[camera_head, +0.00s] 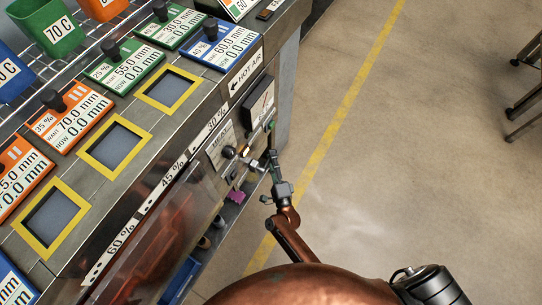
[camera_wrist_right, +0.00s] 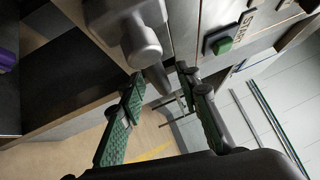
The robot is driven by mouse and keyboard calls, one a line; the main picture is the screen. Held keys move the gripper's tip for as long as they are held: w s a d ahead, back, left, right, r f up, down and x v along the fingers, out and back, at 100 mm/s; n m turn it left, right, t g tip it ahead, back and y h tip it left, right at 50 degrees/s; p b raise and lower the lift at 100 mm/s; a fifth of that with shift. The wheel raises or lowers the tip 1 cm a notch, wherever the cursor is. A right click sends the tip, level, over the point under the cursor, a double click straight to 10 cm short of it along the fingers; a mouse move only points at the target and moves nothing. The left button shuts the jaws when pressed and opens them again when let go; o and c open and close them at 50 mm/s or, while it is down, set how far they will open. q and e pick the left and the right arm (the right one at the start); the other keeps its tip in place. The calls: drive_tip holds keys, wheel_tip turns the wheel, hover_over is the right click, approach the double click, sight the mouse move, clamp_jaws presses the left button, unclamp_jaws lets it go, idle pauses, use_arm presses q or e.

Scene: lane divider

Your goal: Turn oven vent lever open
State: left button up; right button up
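The oven front carries a dark round knob on a short metal stem, likely the vent lever (camera_head: 229,152), beside the panel with printed labels. In the right wrist view a grey lever-like part (camera_wrist_right: 125,32) with a tapered end reaches down toward the space between my fingers. My right gripper (camera_head: 259,146) is at the oven front, just right of the knob. Its two green-padded fingers (camera_wrist_right: 165,108) stand apart, and I see nothing clamped between them. Whether a finger touches the lever I cannot tell. My left gripper is not in view.
A green START button (camera_wrist_right: 222,46) sits on the front near my right gripper. A HOT AIR sign (camera_head: 246,72) and a dark display box (camera_head: 258,102) are above. Yellow-framed windows (camera_head: 115,145) line the top. Open floor (camera_head: 400,150) lies to the right.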

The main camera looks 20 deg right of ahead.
drive_tip(key=shift+w, duration=0.4)
drive_tip(key=shift+r, duration=0.1)
drive_tip(key=shift+c, duration=0.4)
clamp_jaws()
